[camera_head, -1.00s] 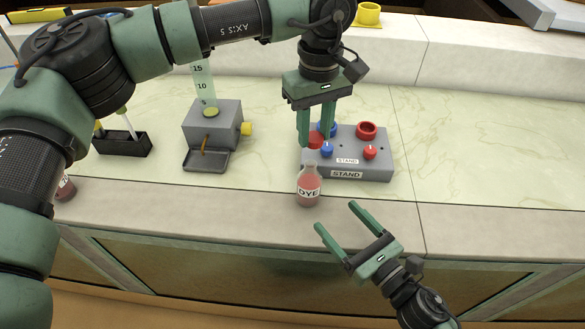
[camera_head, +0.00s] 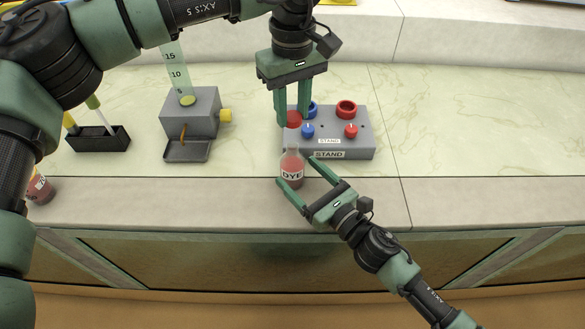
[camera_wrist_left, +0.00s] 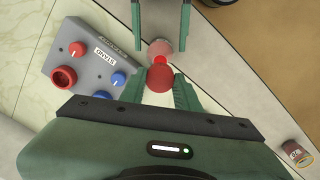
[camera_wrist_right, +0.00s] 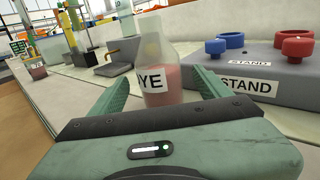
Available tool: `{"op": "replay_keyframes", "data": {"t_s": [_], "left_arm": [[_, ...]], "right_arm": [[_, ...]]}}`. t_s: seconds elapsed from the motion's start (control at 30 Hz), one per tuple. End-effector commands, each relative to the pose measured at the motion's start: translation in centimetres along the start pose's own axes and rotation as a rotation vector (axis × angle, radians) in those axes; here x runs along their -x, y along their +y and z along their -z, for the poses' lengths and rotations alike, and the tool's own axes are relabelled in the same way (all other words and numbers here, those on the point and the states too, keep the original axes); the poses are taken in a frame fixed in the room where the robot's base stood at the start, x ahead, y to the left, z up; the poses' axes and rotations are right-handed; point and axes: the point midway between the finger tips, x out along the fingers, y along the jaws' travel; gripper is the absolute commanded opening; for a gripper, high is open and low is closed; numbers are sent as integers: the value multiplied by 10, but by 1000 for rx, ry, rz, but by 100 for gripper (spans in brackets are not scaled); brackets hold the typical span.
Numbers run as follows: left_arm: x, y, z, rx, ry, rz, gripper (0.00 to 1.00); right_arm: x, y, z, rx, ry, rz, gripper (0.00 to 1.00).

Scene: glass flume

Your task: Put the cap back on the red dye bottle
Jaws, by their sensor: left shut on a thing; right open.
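The dye bottle (camera_head: 291,168), clear with red liquid and a white label, stands upright and uncapped near the counter's front edge. It also shows in the right wrist view (camera_wrist_right: 160,75). My left gripper (camera_head: 293,122) is shut on the red cap (camera_wrist_left: 160,78) and holds it above the bottle, apart from the neck. In the left wrist view the bottle shows beyond the cap and is partly hidden by it. My right gripper (camera_head: 298,174) is open, its fingertips on either side of the bottle's lower part; contact cannot be told.
A grey stand (camera_head: 360,143) with red and blue rings and knobs sits just behind and right of the bottle. A grey box with a scale strip (camera_head: 190,115) and a black rack (camera_head: 98,139) stand left. Another red bottle (camera_head: 40,189) is far left. Counter to the right is clear.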

Motion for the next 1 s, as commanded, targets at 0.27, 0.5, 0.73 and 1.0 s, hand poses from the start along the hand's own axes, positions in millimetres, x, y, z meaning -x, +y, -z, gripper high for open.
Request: {"op": "replay_keyframes", "data": {"t_s": [0.27, 0.5, 0.73, 1.0], "left_arm": [[0, 0, 0, 0, 0, 0, 0], [0, 0, 0, 0, 0, 0, 0], [0, 0, 0, 0, 0, 0, 0], [0, 0, 0, 0, 0, 0, 0]], "right_arm": [[-35, 0, 0, 0, -1, 0, 78], [-40, 0, 0, 0, 1, 0, 78], [-40, 0, 0, 0, 0, 0, 58], [-40, 0, 0, 1, 0, 0, 0]]}}
